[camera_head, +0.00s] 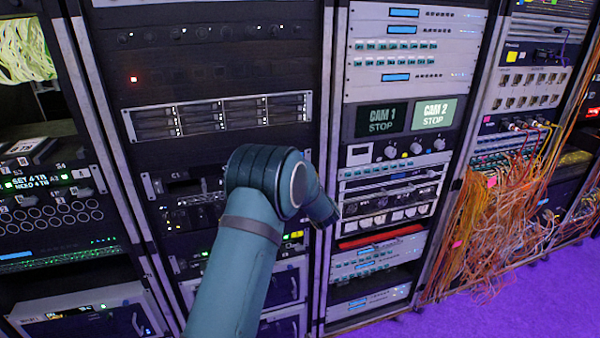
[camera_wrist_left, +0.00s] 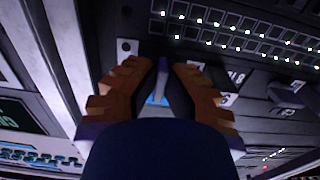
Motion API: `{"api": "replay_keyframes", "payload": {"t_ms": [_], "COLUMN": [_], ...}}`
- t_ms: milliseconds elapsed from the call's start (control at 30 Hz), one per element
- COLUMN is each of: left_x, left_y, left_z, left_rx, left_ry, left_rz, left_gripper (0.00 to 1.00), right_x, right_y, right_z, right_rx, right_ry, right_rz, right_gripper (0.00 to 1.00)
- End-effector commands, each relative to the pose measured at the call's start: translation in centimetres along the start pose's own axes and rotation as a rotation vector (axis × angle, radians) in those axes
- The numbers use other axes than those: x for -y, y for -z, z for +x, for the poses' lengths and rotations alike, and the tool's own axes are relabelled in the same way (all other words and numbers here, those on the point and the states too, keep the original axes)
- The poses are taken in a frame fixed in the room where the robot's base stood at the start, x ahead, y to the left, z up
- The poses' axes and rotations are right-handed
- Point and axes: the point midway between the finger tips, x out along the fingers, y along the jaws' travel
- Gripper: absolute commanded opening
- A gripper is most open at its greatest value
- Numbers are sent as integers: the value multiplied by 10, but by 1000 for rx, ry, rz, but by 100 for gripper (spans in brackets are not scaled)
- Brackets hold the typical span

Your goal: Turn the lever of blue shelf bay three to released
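In the left wrist view my left gripper (camera_wrist_left: 166,75) has its two brown, dark-padded fingers close on either side of a slim grey-blue lever handle (camera_wrist_left: 160,82). Whether the pads touch it cannot be told. The handle stands out from a dark panel with white markings. Its bay number cannot be read, and my gripper housing hides part of its mount. In the head view my left arm reaches up to the middle racks; its wrist hides the fingers and the handle. My right gripper is not in view.
A second dark knob or lever (camera_wrist_left: 286,95) sits to the right in the wrist view, beside a row of lit ports (camera_wrist_left: 240,30). In the head view, a rack with CAM screens (camera_head: 408,117) stands right of my arm. Loose orange cables (camera_head: 495,215) hang further right.

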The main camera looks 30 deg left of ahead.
Motion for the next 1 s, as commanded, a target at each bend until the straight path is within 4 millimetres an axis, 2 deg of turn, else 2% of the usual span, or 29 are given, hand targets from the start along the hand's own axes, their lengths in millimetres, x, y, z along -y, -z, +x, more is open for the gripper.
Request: {"api": "replay_keyframes", "payload": {"t_ms": [533, 633, 1000], "left_x": [0, 0, 0], "left_y": [2, 2, 0], "left_z": [1, 1, -3], "left_rx": [-5, -5, -1], "left_ry": [1, 1, 0], "left_rz": [24, 24, 24], "left_gripper": [0, 36, 37], "right_x": [1, 1, 1], "right_y": [1, 1, 1], "right_z": [-2, -2, -2], "right_rx": [-1, -1, -1], "right_ry": [0, 0, 0], "right_rz": [0, 0, 0], "right_gripper": [46, 46, 46]}}
